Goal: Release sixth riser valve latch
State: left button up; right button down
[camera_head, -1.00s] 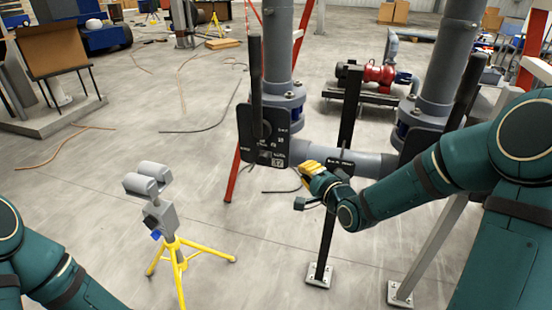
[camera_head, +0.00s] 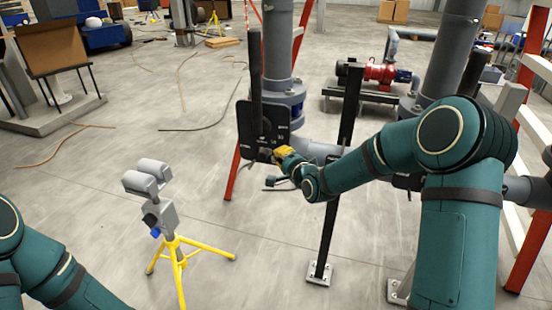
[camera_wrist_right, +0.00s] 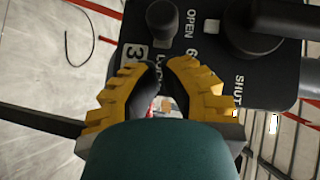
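The black valve plate (camera_head: 245,120) stands on the left grey riser pipe, with a long black lever (camera_head: 255,65) upright in front of it. In the right wrist view the plate (camera_wrist_right: 285,80) shows OPEN, SHUT, a 6 and a boxed 3, beside a round black knob (camera_wrist_right: 252,32). My right gripper (camera_head: 277,154) is at the plate's lower edge. In the wrist view its yellow fingers (camera_wrist_right: 165,70) are close together at the tips, over the plate's lower lettering. I cannot make out the latch or whether the fingers hold it. My left gripper is out of view.
A black post (camera_head: 340,160) stands just right of the plate, with my right forearm passing by it. A grey horizontal pipe (camera_head: 316,148) runs behind. A yellow-legged stand (camera_head: 175,250) with grey rollers stands front left. Open floor lies left of the plate.

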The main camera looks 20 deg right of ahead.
aim_at(266, 156)
jog(key=shift+w+a+f, duration=0.25)
jog(key=shift+w+a, duration=0.25)
jog(key=shift+a, duration=0.25)
jog(key=w+a+b, duration=0.2)
jog(key=a, duration=0.1)
jog(key=shift+f, duration=0.1)
jog(key=shift+d, duration=0.1)
